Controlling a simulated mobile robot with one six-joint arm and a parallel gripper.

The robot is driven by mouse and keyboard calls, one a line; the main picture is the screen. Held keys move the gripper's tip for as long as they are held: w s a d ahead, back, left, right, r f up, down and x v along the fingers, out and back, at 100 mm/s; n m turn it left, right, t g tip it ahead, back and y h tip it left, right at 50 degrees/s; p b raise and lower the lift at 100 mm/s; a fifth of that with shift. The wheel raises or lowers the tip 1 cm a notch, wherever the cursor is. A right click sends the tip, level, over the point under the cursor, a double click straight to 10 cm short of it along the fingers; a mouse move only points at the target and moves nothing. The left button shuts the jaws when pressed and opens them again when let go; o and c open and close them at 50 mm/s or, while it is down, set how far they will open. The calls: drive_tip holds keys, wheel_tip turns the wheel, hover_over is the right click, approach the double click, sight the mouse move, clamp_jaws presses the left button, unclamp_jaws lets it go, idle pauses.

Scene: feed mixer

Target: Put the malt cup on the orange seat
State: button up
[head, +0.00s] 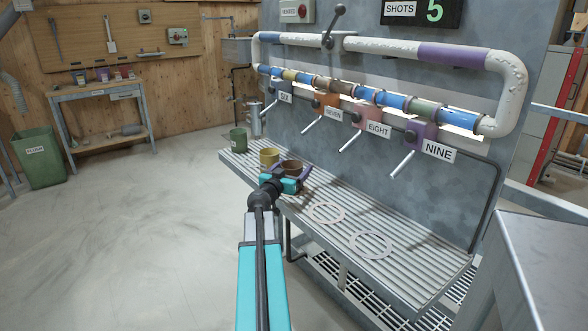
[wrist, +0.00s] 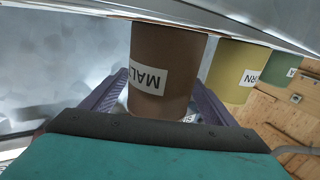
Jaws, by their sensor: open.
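The malt cup is brown and stands on the slatted bench (head: 345,225) in the head view (head: 291,166), partly hidden by my gripper (head: 291,175). In the wrist view the malt cup (wrist: 165,65), with its label upside down, stands between my two purple fingers (wrist: 158,100). My gripper is open around it; I cannot tell whether either finger touches it. An orange block (head: 326,101) sits on the pipe line by the SEVEN label. Two pale rings, (head: 326,213) and (head: 370,245), lie empty on the bench. I cannot tell which part is the orange seat.
A yellow cup (head: 268,156) and a green cup (head: 238,139) stand on the bench to the left of the malt cup. Several levers, one by the EIGHT label (head: 379,129), stick out above the bench. The bench's right part is clear apart from the rings.

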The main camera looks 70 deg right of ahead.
drive_tip(key=shift+w+a+b, duration=0.15)
drive_tip(key=shift+a+b, duration=0.15)
drive_tip(key=shift+a, duration=2.3)
drive_tip(key=shift+w+a+b, duration=0.15)
drive_tip(key=shift+a+b, duration=0.15)
drive_tip(key=shift+a, duration=2.25)
drive_tip(key=shift+w, duration=0.1)
